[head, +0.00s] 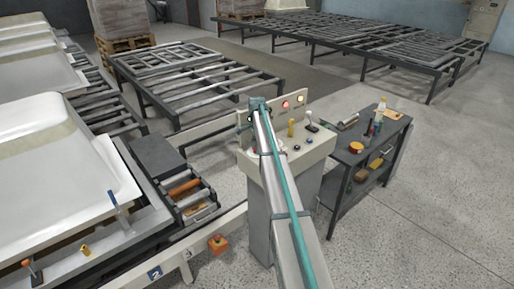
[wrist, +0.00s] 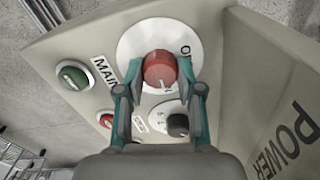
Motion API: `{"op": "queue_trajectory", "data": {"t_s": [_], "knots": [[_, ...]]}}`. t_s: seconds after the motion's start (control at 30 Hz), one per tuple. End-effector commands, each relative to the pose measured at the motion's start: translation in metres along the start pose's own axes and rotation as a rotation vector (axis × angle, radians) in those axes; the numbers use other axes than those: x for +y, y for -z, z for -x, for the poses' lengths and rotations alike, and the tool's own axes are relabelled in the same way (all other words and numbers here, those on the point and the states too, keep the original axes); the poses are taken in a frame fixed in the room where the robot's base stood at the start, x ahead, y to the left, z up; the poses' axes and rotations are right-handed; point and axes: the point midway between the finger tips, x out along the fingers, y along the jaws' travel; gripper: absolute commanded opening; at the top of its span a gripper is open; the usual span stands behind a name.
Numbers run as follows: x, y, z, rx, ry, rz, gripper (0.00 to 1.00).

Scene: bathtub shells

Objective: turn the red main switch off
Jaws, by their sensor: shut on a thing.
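The red main switch (wrist: 159,68) is a round knob on a white disc (wrist: 132,46), beside a "MAIN" label. A partly hidden word starting with "O" is on the disc's upper right. A small white mark shows low on the knob. My gripper (wrist: 160,74) is shut on the knob, one finger on each side. In the head view my arm reaches to the control console (head: 318,146); the switch is hidden there.
In the wrist view a green button (wrist: 72,75), a smaller red button (wrist: 106,119) and a black knob (wrist: 177,124) sit close by. A "POWER" label (wrist: 283,135) is on the right panel. A dark bench (head: 362,150) with bottles stands right of the console.

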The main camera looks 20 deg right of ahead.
Motion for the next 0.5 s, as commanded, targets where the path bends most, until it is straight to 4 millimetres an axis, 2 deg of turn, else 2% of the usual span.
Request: {"op": "queue_trajectory", "data": {"t_s": [0.27, 0.5], "knots": [[0.0, 0.0001, -0.0008, 0.0, -0.001, 0.064, 0.02], [-0.0005, 0.0002, -0.0013, 0.0, 0.0, 0.222, 0.02]]}}
